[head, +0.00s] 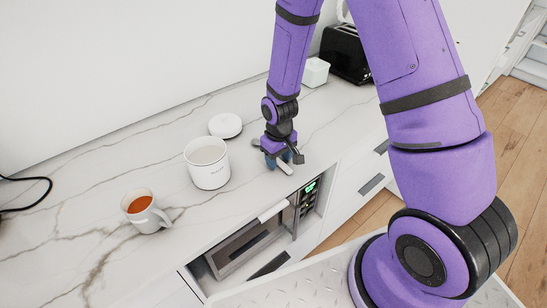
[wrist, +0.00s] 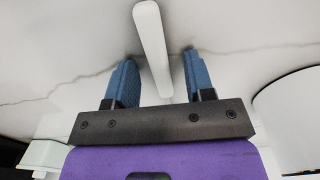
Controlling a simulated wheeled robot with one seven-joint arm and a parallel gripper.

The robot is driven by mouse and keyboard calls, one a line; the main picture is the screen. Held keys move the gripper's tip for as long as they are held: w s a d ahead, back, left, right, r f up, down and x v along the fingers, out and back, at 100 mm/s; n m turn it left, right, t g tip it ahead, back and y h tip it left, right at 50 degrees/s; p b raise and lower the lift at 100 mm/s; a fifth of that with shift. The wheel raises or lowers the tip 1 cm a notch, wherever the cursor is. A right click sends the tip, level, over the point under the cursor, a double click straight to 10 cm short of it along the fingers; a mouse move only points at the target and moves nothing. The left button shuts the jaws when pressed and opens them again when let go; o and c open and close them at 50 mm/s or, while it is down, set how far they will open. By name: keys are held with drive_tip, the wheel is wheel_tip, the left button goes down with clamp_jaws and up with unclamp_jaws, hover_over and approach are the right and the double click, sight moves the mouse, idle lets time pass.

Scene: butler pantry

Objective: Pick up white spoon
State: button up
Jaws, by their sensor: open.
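The white spoon (wrist: 152,45) shows in the wrist view as a long pale handle lying between my two blue fingers, with a gap on each side. My gripper (wrist: 161,58) is open around it and does not visibly grip it. In the head view my gripper (head: 277,160) is low over the marble counter, and a short pale end of the spoon (head: 285,168) shows beside the fingers. Most of the spoon is hidden there by my gripper.
A white canister (head: 207,168) and a round white lid (head: 225,125) stand left of my gripper. A mug of reddish drink (head: 140,208) is farther left. A black toaster (head: 345,53) and small white box (head: 315,72) stand behind. A microwave (head: 245,248) sits below the counter edge.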

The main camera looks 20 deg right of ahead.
clamp_jaws()
drive_tip(key=shift+r, duration=0.15)
